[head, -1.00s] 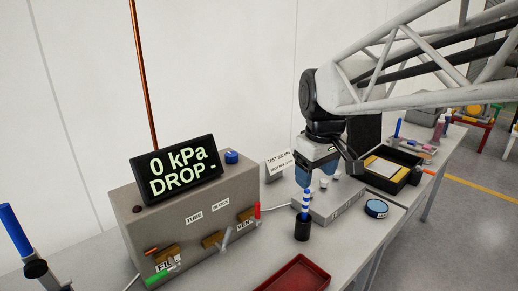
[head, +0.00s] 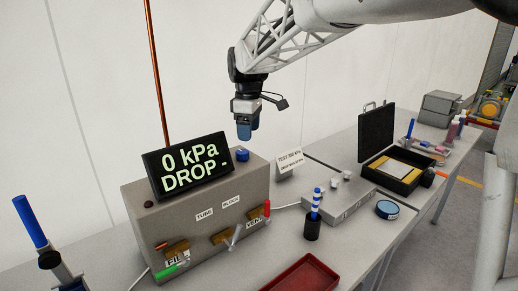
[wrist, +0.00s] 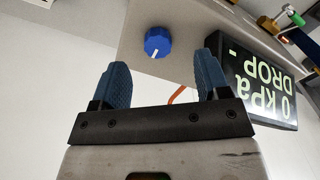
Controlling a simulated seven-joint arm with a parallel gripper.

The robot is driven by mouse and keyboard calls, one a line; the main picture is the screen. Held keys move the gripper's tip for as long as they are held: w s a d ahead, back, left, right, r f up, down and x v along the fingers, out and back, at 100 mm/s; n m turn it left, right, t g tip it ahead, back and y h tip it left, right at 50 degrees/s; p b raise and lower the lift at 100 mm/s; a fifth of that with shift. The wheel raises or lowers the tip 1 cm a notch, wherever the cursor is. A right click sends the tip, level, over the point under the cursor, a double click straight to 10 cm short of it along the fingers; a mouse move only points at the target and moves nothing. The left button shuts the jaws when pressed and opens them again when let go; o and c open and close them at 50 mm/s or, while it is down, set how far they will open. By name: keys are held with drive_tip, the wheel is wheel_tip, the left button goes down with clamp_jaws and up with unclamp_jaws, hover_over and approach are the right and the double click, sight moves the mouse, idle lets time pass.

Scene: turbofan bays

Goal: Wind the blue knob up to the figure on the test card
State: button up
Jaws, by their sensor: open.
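The blue knob (head: 242,155) stands on top of the grey test box (head: 205,211), right of the display. In the wrist view the knob (wrist: 158,42) has a white pointer line and lies beyond my fingertips, roughly between them, not touched. My gripper (head: 244,136) is open and empty, pointing down just above the knob; its blue fingers also show in the wrist view (wrist: 163,75). The display (head: 188,167) reads 0 kPa and DROP -. The test card (head: 289,163) stands right of the box; its top line reads TEST and a kPa figure, blurred here, that looks like 300 or 350.
The box front carries a green-handled fill valve (head: 172,268) and a red-handled vent valve (head: 267,209). A copper pipe (head: 157,75) rises behind the display. A black cup (head: 312,229) with a striped tool, a red tray (head: 298,275) and an open black case (head: 400,172) stand to the right.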

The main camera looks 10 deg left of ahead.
sight(243, 152)
drive_tip(key=shift+w+a+f+n, duration=0.1)
drive_tip(key=shift+w+a+n, duration=0.15)
drive_tip(key=shift+a, duration=0.25)
drive_tip(key=shift+w+a+f+n, duration=0.1)
drive_tip(key=shift+w+a+n, duration=0.05)
drive_tip(key=shift+w+a, duration=0.3)
drive_tip(key=shift+s, duration=0.1)
drive_tip(key=shift+f, duration=3.85)
drive_tip(key=c, duration=0.9)
